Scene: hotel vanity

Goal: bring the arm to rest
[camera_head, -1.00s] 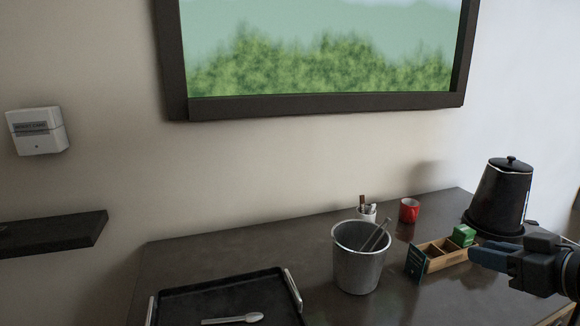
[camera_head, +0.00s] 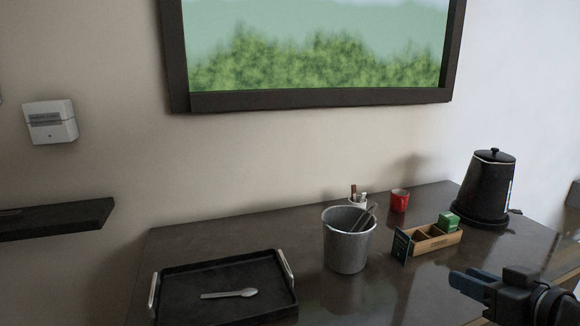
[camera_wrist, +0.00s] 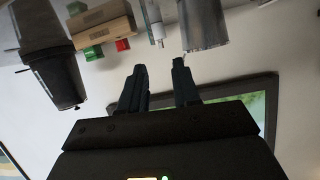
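My gripper (camera_head: 468,282) is at the lower right in the head view, in front of the wooden box and apart from it. In the wrist view my gripper (camera_wrist: 160,66) shows two dark fingers with a gap between them. Nothing is held in the gap; pale wall shows behind it. The arm behind the gripper runs out of the head view at the lower right.
The dark counter (camera_head: 215,238) bears a black tray (camera_head: 180,305) with a spoon (camera_head: 228,294), a metal bucket (camera_head: 347,250), a white cup (camera_head: 358,201), a red mug (camera_head: 399,201), a wooden box (camera_head: 438,240) and a black kettle (camera_head: 484,190). A shelf (camera_head: 55,218) juts out at left.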

